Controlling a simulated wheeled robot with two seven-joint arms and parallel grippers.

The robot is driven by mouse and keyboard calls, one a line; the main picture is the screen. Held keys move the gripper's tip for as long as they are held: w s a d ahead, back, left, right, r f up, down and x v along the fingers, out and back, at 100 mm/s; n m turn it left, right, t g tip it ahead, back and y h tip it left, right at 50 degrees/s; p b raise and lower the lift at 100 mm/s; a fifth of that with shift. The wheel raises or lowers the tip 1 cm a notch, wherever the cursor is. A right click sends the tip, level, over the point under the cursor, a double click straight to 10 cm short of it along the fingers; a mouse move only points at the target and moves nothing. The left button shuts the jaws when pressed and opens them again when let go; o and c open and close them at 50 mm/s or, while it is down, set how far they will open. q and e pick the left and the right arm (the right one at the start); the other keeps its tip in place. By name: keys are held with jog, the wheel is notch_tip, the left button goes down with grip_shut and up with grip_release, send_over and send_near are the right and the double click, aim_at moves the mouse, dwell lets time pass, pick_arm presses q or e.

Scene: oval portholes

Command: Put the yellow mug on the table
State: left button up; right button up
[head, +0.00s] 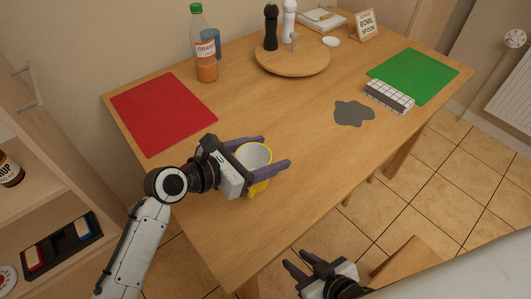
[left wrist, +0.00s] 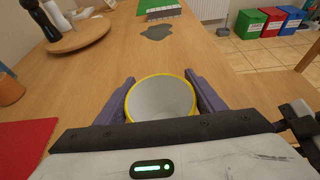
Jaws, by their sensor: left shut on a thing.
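The yellow mug (head: 257,186) has a white inside and a yellow rim. My left gripper (head: 276,152) has its purple fingers on both sides of the mug, shut on it, over the near part of the wooden table (head: 300,130). In the left wrist view the mug (left wrist: 160,98) is upright between the fingers (left wrist: 160,92). Whether its base touches the table cannot be told. My right gripper (head: 297,262) is empty, with its fingers apart, below the table's front edge.
A red mat (head: 162,110) lies left, with an orange drink bottle (head: 204,50) and a blue cup behind. A round board (head: 293,60) holds mills. The middle table is clear.

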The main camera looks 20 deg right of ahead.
pick_arm(q)
jog(key=shift+r, duration=0.1)
jog(key=o, duration=1.3)
jog(key=shift+s+a+r, duration=0.1)
jog(key=shift+a, duration=0.15)
jog(key=p+v, duration=0.1)
jog(key=v, duration=1)
jog(key=shift+s+a+p, duration=0.1)
jog(key=shift+a+p, duration=0.05)
jog(key=shift+p, duration=0.2)
